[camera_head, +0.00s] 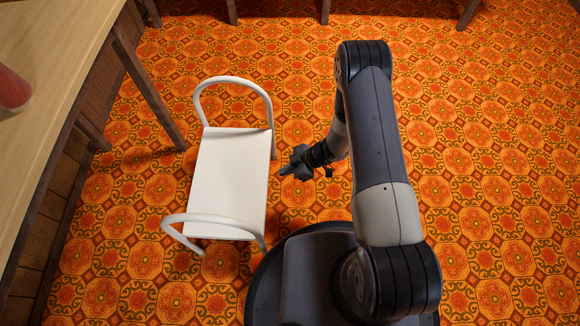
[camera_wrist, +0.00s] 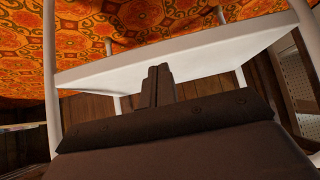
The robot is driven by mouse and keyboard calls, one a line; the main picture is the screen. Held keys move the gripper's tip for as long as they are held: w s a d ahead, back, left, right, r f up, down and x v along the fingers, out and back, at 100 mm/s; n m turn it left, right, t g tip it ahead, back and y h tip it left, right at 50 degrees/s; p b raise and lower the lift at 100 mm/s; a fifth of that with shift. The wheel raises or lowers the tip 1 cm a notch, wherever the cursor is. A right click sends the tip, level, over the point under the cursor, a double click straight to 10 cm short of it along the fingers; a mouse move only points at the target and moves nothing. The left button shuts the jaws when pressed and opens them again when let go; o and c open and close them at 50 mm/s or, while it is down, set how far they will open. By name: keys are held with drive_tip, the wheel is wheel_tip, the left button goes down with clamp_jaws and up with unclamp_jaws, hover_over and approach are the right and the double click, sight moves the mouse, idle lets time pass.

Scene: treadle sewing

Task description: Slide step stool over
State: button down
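The white step stool (camera_head: 228,178) stands upright on the patterned floor in the head view. It has a flat seat and a curved tube handle at each end. My gripper (camera_head: 288,170) is just right of the seat's right edge, pointing toward it, with a small gap seen from above. In the wrist view the white seat (camera_wrist: 200,55) spans the picture beyond my gripper (camera_wrist: 156,82). Its two dark fingers are side by side, shut, with nothing seen between them. I cannot tell for certain whether the fingertips touch the stool.
A wooden table (camera_head: 62,70) runs along the left, with a red object (camera_head: 13,90) on it. One of its legs (camera_head: 150,95) slants down close to the stool's left side. Open orange patterned floor (camera_head: 480,150) lies to the right and at the back.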

drive_tip(key=d+f+b+x, duration=0.1)
drive_tip(key=b+x, duration=0.4)
drive_tip(key=x, duration=0.2)
drive_tip(key=shift+f, duration=0.5)
drive_tip(key=shift+a, duration=0.3)
